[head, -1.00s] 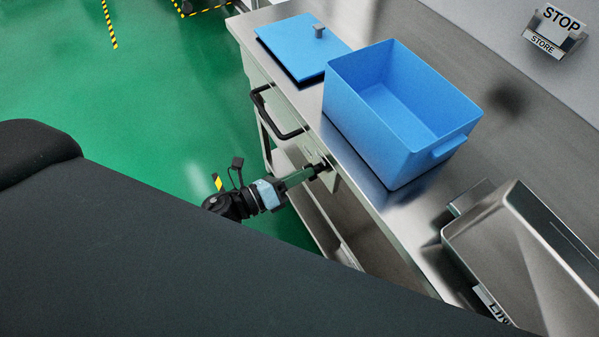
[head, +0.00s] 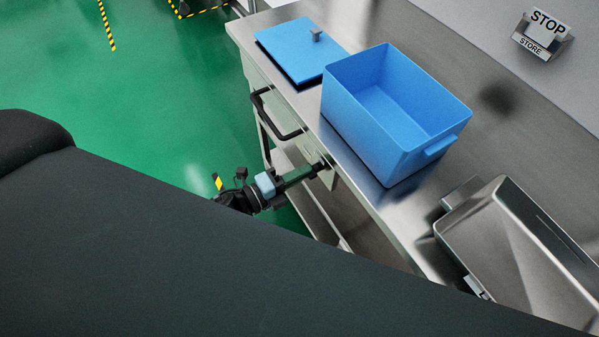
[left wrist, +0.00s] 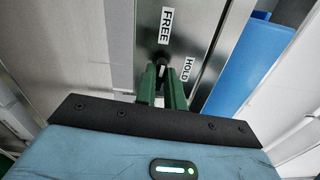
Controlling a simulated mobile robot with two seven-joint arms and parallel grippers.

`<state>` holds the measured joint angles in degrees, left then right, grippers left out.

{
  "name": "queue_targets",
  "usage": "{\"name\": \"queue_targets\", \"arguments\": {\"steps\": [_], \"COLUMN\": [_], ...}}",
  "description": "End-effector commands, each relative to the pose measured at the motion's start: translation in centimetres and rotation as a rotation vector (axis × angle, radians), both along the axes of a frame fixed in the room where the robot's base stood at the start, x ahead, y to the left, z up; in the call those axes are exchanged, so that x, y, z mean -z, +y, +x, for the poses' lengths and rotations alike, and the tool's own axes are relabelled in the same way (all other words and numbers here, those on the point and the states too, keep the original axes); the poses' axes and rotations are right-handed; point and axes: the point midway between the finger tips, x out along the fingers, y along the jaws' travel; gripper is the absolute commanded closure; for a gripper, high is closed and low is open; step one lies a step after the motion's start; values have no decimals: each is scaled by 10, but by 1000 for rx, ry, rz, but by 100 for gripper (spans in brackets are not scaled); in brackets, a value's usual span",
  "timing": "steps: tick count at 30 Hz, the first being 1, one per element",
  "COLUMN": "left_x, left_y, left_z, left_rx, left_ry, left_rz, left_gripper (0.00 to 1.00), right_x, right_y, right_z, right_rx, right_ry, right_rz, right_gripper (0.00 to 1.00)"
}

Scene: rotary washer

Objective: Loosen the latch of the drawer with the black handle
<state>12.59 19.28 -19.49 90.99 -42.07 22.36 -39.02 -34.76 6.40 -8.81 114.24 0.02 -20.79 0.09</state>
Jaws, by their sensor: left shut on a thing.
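The drawer with the black handle (head: 272,116) is set in the front of the steel table, below the blue lid. Its latch is at the right of the handle, mostly hidden by my left gripper (head: 318,167) in the head view. In the left wrist view the green fingers of the left gripper (left wrist: 161,84) are shut on the dark latch knob (left wrist: 163,59). A FREE label (left wrist: 166,26) is just above the knob and a HOLD label (left wrist: 187,69) is to its right. The exact latch angle is hard to tell. My right gripper is not in view.
A blue open bin (head: 388,115) and a blue lid (head: 296,50) sit on the steel table (head: 398,205). A steel basin (head: 515,250) is at the right, and a STOP/STORE sign (head: 543,32) is on the wall. Green floor is clear at the left.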

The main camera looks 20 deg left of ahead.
Motion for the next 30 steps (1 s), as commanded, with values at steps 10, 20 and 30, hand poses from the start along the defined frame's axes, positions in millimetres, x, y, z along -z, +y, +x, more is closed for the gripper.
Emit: {"name": "queue_targets", "arguments": {"steps": [10,20,30], "left_x": [0,0,2], "left_y": [0,0,6], "left_z": [0,0,-7], "left_rx": [0,0,0], "left_ry": [4,4,6], "left_rz": [-6,-5,-3], "left_gripper": [100,67,67], "right_x": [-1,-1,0], "right_y": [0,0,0], "right_z": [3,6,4], "right_rx": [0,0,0], "right_ry": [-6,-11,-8], "right_rz": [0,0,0], "right_gripper": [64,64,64]}}
